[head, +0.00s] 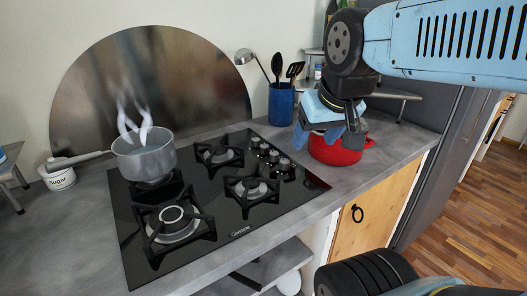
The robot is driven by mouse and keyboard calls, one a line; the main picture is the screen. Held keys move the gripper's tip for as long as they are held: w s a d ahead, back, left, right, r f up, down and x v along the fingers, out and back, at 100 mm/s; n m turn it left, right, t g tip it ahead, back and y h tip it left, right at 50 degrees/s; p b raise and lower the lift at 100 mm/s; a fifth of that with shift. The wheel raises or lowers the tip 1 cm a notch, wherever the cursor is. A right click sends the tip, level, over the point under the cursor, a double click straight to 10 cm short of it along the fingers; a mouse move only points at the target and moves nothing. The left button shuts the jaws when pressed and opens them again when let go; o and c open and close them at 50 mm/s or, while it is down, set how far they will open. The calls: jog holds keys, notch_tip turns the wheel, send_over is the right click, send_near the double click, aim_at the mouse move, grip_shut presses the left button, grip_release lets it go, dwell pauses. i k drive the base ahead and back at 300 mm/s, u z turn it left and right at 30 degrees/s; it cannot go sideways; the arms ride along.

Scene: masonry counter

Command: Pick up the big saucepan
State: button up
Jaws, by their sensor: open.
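A grey metal saucepan (146,158) stands upright on the back left burner of the black hob. Its long handle points left, above the sugar pot, and pale steam rises from it. A red pot (337,152) with small side handles sits on the counter to the right of the hob. My gripper (331,133) is open and points down over the red pot, hiding much of its top. I cannot tell whether the fingers touch the pot. My gripper is well to the right of the grey saucepan.
The hob (222,232) has other, empty burners. A blue utensil holder (281,104) stands close left of my gripper. A white sugar pot (59,176) is at the left. A round metal splashback (150,85) stands behind. The counter front edge lies below the hob.

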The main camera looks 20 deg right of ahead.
aim_at(136, 163)
jog(key=u, duration=0.15)
jog(key=k, duration=1.25)
jog(key=z, duration=0.6)
jog(key=i, duration=1)
jog(key=u, duration=0.05)
